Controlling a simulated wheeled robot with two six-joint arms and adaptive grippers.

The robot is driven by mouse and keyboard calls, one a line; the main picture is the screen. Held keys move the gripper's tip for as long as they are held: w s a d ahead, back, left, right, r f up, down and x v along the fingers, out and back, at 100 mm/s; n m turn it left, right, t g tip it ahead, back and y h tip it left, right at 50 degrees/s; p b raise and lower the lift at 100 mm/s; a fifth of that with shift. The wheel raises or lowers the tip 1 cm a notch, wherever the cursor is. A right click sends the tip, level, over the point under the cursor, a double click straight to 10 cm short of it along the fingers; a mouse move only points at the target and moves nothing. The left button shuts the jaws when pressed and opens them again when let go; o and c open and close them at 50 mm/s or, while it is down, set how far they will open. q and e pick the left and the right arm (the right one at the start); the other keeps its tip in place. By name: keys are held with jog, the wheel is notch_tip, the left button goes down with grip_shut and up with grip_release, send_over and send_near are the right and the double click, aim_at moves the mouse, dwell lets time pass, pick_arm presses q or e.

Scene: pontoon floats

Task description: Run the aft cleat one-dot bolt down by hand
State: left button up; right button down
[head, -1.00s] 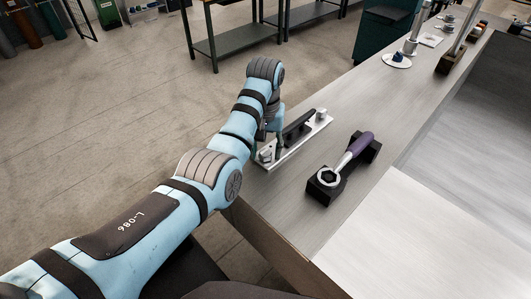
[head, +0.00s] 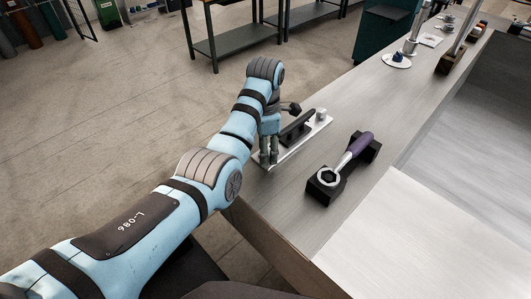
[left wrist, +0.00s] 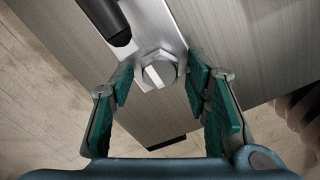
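The silver cleat plate (head: 290,148) lies along the bench's left edge with a black cleat bar (head: 297,128) on it. A silver bolt (head: 321,113) stands at its far end. In the left wrist view, a hex bolt head (left wrist: 159,70) with a pale stripe sits at the plate's near end; I cannot make out any dot. My left gripper (head: 268,161) points down over that near end, hiding the bolt in the head view. In the left wrist view its green fingers (left wrist: 160,82) are open, one on each side of the bolt head, with gaps showing. My right gripper is out of view.
A ring spanner with a purple handle (head: 361,143) rests on a black holder (head: 323,188) right of the plate. A white disc with a blue part (head: 397,60) stands farther along the bench. Bare bench top (head: 345,100) lies between.

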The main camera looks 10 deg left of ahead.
pick_arm(q)
jog(key=c, duration=0.8)
jog(key=m, duration=0.5)
jog(key=shift+c, duration=0.2)
jog(key=m, duration=0.7)
jog(key=shift+f, duration=0.1)
